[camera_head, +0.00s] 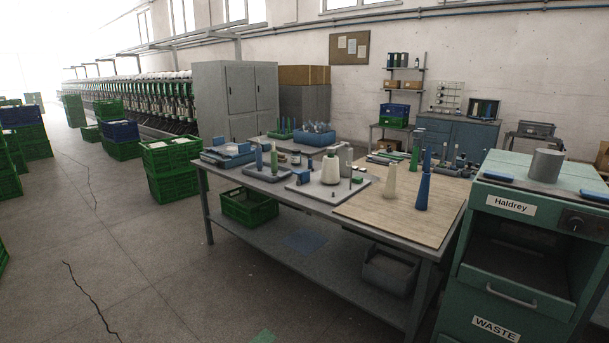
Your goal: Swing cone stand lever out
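A work table stands in the middle of the view, with a light-grey plate (312,192) on its top. A pale cone (331,169) stands upright on this plate, next to a grey upright part (345,160) and small green and dark parts. This looks like the cone stand. Its lever is too small to make out, so I cannot tell which way it points. Neither of my grippers is in view.
A cream cone (389,182) and a blue cone (423,190) stand on the wooden board (405,215). A green Haldrey machine (520,260) with a waste drawer stands close at right. Green crates (170,187) stand at left. The floor (130,270) in front is clear.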

